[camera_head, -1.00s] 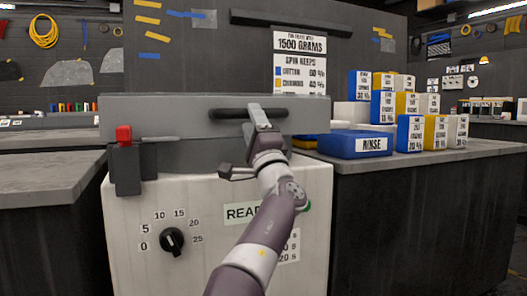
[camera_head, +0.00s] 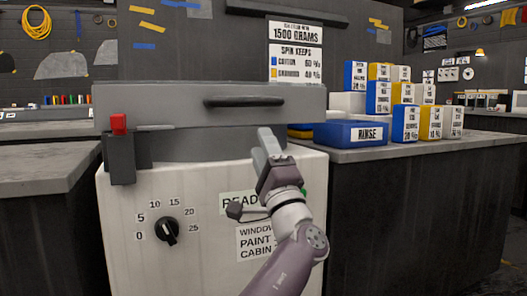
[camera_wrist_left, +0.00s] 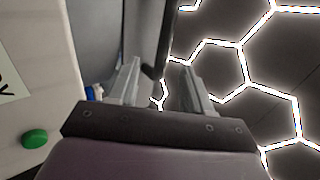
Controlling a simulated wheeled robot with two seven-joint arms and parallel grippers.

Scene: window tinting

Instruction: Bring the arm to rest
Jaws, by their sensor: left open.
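My left gripper (camera_head: 268,143) is in front of the white machine (camera_head: 130,235), below and to the right of the dark lid handle (camera_head: 245,101). In the left wrist view my left gripper (camera_wrist_left: 158,85) shows its two fingers spread apart with nothing held between them. The handle's dark bar (camera_wrist_left: 160,40) appears beyond the fingers, apart from them. The machine's grey lid (camera_head: 150,105) lies shut or nearly so. My right gripper is not in view.
A black dial (camera_head: 167,231), a red-topped latch (camera_head: 119,124) and a green button (camera_wrist_left: 35,138) are on the machine. A blue RINSE box (camera_head: 350,133) and several labelled boxes (camera_head: 378,97) stand on the right counter (camera_head: 430,146). The left counter (camera_head: 40,163) is clear.

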